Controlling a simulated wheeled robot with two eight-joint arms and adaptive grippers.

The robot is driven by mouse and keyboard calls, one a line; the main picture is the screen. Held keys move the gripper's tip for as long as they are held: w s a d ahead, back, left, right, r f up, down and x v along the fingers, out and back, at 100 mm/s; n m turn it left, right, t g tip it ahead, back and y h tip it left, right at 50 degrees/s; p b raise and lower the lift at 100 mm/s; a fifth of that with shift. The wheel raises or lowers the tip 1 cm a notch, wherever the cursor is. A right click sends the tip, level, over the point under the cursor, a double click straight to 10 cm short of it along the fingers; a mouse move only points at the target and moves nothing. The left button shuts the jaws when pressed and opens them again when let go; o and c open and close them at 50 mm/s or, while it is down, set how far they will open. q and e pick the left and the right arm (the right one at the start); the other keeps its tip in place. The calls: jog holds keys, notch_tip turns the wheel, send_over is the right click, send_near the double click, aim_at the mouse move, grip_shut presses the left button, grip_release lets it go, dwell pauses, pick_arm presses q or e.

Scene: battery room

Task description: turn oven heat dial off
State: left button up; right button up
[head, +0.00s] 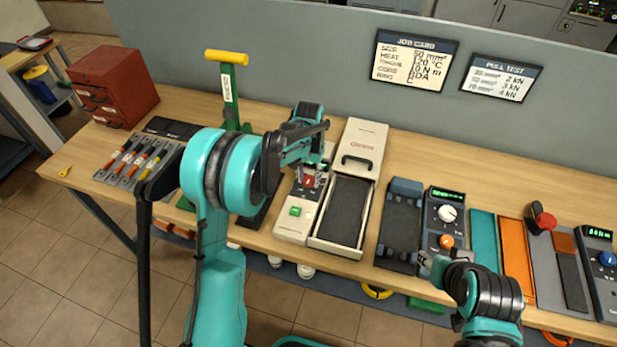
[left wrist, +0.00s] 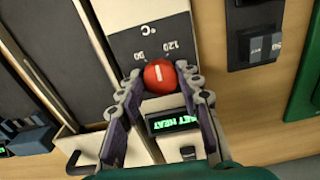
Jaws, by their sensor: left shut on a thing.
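The oven (head: 362,144) is a cream unit on the bench, with its heat dial on the panel at its left. The red heat dial (left wrist: 159,76) has a white pointer line and sits beside a dark °C scale (left wrist: 152,45); in the head view the dial (head: 308,182) is partly hidden by the fingers. In the left wrist view the line points roughly between two scale numbers, one reading 120. A green display (left wrist: 174,122) reads what looks like "SET HEAT". My left gripper (left wrist: 157,78) is shut on the dial, one finger on each side. My right gripper (head: 430,265) is at the bench's front edge, its jaws unclear.
A green button (head: 295,211) is near the front of the oven's panel. A green tool with a yellow handle (head: 227,57) stands behind left.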

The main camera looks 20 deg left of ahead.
pick_arm(q)
jog(key=n, duration=0.5)
jog(key=shift+d+n, duration=0.1)
jog(key=shift+n, duration=0.2)
jog(key=n, duration=1)
jog(key=shift+w+d+n, duration=0.1)
jog(key=shift+n, duration=0.3)
jog(key=n, duration=0.5)
jog(key=shift+w, duration=0.1)
jog(key=o, duration=1.2)
jog(key=shift+c, duration=0.2)
